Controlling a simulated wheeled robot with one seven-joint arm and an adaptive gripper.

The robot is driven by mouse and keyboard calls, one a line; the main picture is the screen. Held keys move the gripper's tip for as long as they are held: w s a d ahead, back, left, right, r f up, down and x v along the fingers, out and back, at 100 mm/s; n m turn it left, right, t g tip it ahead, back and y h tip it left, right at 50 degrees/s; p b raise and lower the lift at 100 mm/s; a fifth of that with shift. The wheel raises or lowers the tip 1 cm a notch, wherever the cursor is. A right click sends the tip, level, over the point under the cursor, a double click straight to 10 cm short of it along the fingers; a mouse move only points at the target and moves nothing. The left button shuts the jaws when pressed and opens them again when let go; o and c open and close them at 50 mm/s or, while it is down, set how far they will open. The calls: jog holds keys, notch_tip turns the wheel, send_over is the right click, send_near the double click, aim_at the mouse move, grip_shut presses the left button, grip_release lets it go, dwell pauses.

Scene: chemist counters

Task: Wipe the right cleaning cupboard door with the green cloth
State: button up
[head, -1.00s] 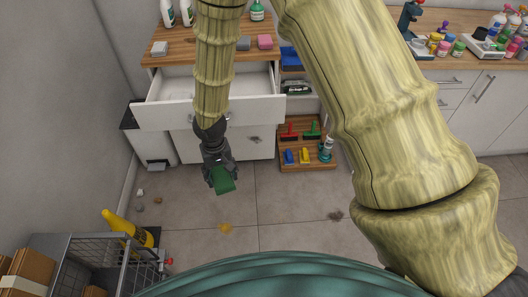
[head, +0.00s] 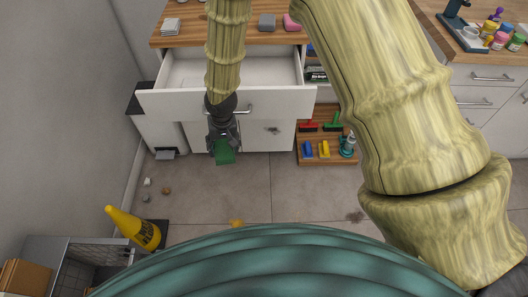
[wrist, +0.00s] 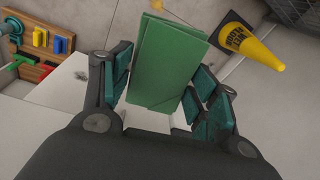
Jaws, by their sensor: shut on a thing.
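My gripper (head: 222,143) is shut on the green cloth (head: 224,156), in front of the white cleaning cupboard below the open drawer. The folded cloth also shows between the fingers in the wrist view (wrist: 168,62). The right cupboard door (head: 262,136) is white, with a dark smudge (head: 273,130) on it. The smudge shows in the wrist view too (wrist: 82,75). The left door is partly hidden behind my gripper. Whether the cloth touches a door I cannot tell.
The drawer (head: 240,104) is pulled out above the doors, over my gripper. A wooden rack (head: 325,155) with brushes stands right of the cupboard. A yellow wet-floor cone (head: 135,227) and wire trolley (head: 60,255) are at the lower left. Floor stains (head: 236,223) show.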

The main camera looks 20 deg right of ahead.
jog(key=w+a+f+m+t+y+b, duration=0.2)
jog(key=w+a+f+t+b, duration=0.1)
jog(key=w+f+b, duration=0.75)
jog(key=m+t+h+b, duration=0.85)
jog(key=t+b, duration=0.45)
jog(key=b, duration=2.3)
send_near(263, 131)
jog(key=shift+m+y, duration=0.25)
jog(key=shift+y, duration=0.1)
jog(key=shift+d+b+x, duration=0.15)
jog(key=shift+b+x, duration=0.65)
jog(key=shift+x, duration=0.35)
jog(key=shift+d+b+x, duration=0.15)
jog(key=shift+b+x, duration=0.6)
jog(key=shift+x, duration=0.4)
jog(key=shift+x, duration=0.9)
jog(key=shift+r, duration=0.1)
